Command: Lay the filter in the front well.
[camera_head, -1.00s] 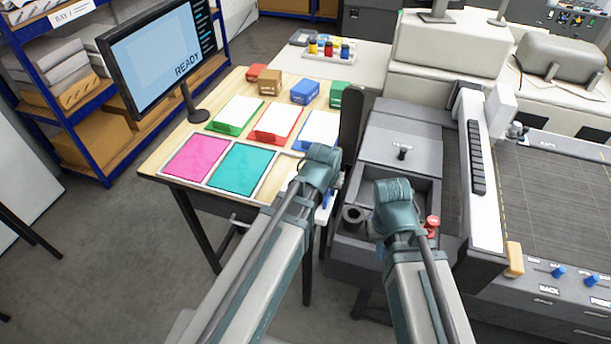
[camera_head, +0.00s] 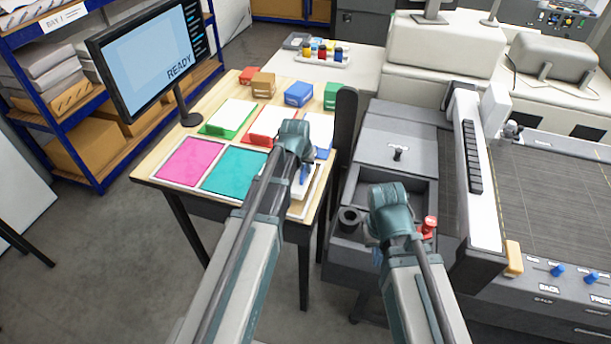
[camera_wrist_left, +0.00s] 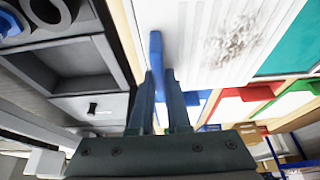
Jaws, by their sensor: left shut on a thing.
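The filter is a white ridged panel with a grey smudge, clear in the left wrist view (camera_wrist_left: 235,40) and partly visible in the head view (camera_head: 301,189), beside the teal sheet. A blue upright tab (camera_wrist_left: 156,52) stands at its edge. My left gripper (camera_wrist_left: 160,85) is shut on this tab; I cannot tell whether the panel touches the tray below. The open front well (camera_head: 418,190) of the grey machine is to the right, empty in its visible part; it also shows in the left wrist view (camera_wrist_left: 70,65). My right gripper (camera_head: 378,258) hangs over the machine's front, its fingers mostly hidden.
A wooden table (camera_head: 160,172) holds a tray with pink (camera_head: 190,160) and teal (camera_head: 235,170) sheets, coloured folders and small boxes. A monitor (camera_head: 150,60) stands at its left. A knobbed lid (camera_head: 395,140) lies behind the well. A red knob (camera_head: 429,225) and dark ring (camera_head: 349,218) flank its front.

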